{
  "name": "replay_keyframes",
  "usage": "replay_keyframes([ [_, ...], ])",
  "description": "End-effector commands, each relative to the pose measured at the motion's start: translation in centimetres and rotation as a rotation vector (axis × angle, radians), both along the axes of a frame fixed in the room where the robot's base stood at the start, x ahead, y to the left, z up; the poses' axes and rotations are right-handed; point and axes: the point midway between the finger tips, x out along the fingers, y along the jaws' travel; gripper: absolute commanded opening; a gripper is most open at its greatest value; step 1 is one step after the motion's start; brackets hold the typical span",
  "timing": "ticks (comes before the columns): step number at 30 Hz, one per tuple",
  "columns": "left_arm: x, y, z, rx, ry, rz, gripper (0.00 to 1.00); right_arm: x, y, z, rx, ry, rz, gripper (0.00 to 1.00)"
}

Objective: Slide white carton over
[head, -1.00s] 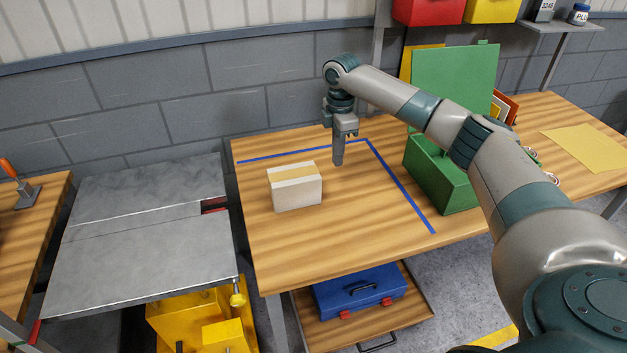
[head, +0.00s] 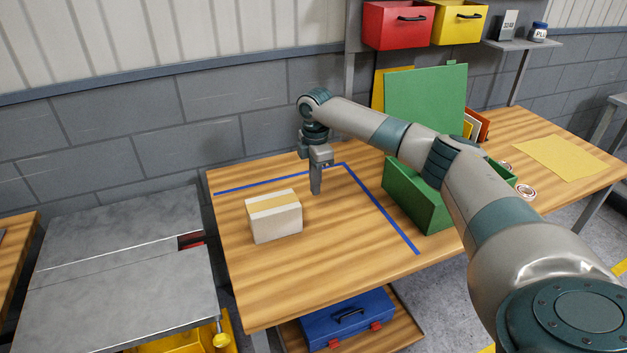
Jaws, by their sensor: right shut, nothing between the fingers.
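The white carton (head: 276,222) sits upright on the wooden workbench (head: 330,262), with a tan strip of tape along its top. It stands left of and in front of the corner made by the blue tape lines (head: 382,207). My right gripper (head: 316,190) points down just right of the carton, inside the taped corner. Its fingers are shut with nothing between them, and a small gap shows between them and the carton. Whether the fingertips touch the bench is hard to tell. My left gripper is not in view.
An open green box (head: 408,200) stands on the bench right of the blue line, under my right arm. A grey metal table (head: 120,290) lies left of the bench. A blue toolbox (head: 345,318) is on the shelf below. Bench surface in front of the carton is clear.

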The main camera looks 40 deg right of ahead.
Motion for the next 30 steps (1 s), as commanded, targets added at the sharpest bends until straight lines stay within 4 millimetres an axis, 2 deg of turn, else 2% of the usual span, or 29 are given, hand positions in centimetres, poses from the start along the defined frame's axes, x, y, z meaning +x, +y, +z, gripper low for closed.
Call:
replay_keyframes([
  [13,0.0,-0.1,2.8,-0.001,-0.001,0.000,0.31,-0.1,0.0,-7.5,-0.001,0.003,0.000,0.00],
  [16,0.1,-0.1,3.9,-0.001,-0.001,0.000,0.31,0.4,1.8,-7.0,0.000,0.000,0.003,0.00],
  [21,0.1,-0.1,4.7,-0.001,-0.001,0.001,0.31,0.7,3.3,-7.2,-0.001,0.001,0.001,0.00],
  [30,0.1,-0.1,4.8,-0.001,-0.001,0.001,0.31,0.9,3.9,-7.5,-0.001,0.000,0.000,0.00],
])
